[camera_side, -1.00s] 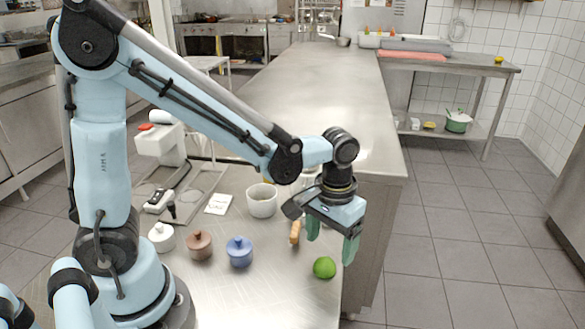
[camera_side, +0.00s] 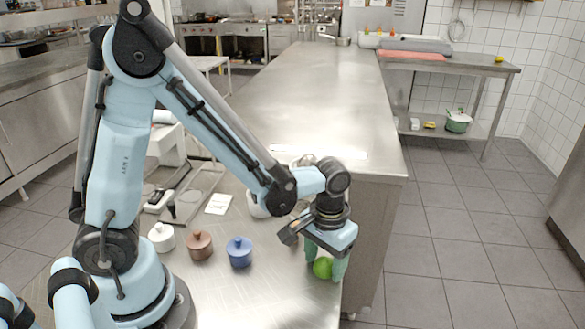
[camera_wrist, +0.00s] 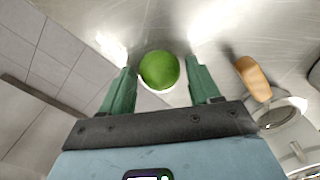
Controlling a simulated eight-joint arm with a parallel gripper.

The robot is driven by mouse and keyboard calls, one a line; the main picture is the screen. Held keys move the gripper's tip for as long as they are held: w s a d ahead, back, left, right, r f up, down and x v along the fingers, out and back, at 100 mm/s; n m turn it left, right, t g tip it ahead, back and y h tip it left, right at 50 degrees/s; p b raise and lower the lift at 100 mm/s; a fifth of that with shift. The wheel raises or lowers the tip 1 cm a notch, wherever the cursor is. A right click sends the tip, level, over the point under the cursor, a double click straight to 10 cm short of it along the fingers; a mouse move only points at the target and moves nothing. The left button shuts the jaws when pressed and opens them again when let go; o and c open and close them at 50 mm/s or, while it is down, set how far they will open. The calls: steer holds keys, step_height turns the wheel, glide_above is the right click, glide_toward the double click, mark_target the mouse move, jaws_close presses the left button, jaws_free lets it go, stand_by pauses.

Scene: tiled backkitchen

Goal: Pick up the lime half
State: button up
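The lime half (camera_side: 322,267) is a bright green dome on the steel counter near its right front edge. In the wrist view the lime half (camera_wrist: 159,70) shows its green peel, with a thin pale rim at its lower edge. My gripper (camera_side: 325,268) is lowered around it, with green fingers on either side. In the wrist view my gripper (camera_wrist: 161,75) is open, with a gap between the lime and each finger. One finger partly covers the lime in the side view.
A blue lidded pot (camera_side: 239,252), a brown one (camera_side: 199,245) and a white one (camera_side: 161,237) stand left of my gripper. A wooden-coloured piece (camera_wrist: 253,78) lies right of the lime in the wrist view. The counter edge is close by.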

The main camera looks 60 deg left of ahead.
steer(key=c, duration=0.6)
steer(key=shift+r, duration=0.15)
